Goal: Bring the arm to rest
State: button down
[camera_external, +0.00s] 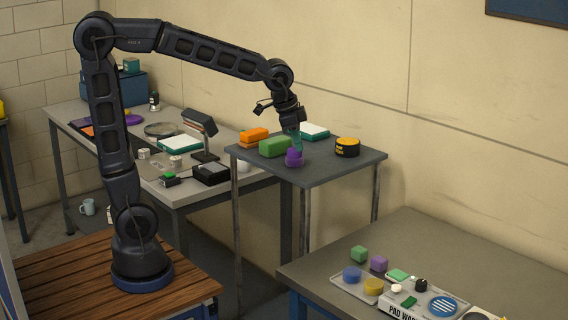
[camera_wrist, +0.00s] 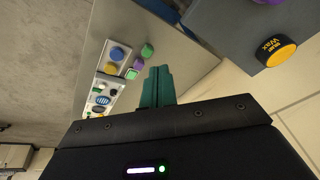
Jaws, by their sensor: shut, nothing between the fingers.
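My arm rises from a wooden-topped base at the left in the external view and reaches over to the small grey table (camera_external: 330,170). My gripper (camera_external: 296,147) points down above that table, its teal fingers just above or behind a purple object (camera_external: 294,157); I cannot tell whether they touch it. In the wrist view the teal fingers of my gripper (camera_wrist: 158,80) are together with nothing between them. The purple object shows only as a sliver at the top edge of the wrist view.
A green block (camera_external: 275,146), an orange block (camera_external: 254,135), a white-topped box (camera_external: 314,131) and a black-and-yellow wax tin (camera_external: 347,147) stand around my gripper. A lower table (camera_external: 440,246) at right holds coloured pieces and a panel. A cluttered bench (camera_external: 190,193) stands behind my arm, with a lamp.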

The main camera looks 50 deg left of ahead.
jog(key=s+a+f+n, duration=0.1)
jog(key=s+a+n, duration=0.3)
jog(key=s+a, duration=0.5)
jog(key=s+a+f+n+t+y, duration=0.1)
jog(key=s+a+n, duration=0.3)
jog(key=s+a, duration=0.5)
jog(key=a, duration=0.6)
jog(key=shift+a+f+n, duration=0.15)
jog(key=shift+n, duration=0.25)
